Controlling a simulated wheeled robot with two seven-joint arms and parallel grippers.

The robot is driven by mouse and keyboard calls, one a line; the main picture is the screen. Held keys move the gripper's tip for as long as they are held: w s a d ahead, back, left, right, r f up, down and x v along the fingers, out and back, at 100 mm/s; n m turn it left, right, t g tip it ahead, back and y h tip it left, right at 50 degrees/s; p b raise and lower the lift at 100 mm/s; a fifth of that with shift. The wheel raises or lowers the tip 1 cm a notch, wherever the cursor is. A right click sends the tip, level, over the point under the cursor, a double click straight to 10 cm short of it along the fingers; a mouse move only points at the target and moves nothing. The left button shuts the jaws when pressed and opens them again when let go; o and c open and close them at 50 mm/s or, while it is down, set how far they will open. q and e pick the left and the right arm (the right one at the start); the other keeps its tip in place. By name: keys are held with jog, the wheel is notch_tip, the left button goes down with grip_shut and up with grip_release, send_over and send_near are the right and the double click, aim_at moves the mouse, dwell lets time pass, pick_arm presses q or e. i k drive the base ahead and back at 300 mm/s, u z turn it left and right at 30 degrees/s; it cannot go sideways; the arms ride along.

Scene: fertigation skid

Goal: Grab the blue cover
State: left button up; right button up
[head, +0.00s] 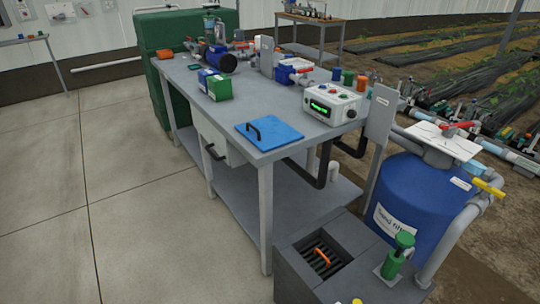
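The blue cover (281,136) is a flat blue square panel. It lies on the near end of the grey workbench top (255,100), close to the bench's front edge. A dark curved handle (253,131) stands up on the cover's left part. Neither my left gripper nor my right gripper shows in the head view, so their state is hidden.
A white control box (333,103) with a green display stands behind the cover. Green and blue cartons (219,88) stand farther back. A blue sand filter tank (415,200) and a floor box with a grate (322,256) are at right. The left floor is clear.

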aim_at(268, 133)
jog(key=u, duration=3.3)
jog(key=i, duration=0.1)
jog(key=z, duration=2.55)
jog(key=i, duration=0.9)
jog(key=z, duration=0.35)
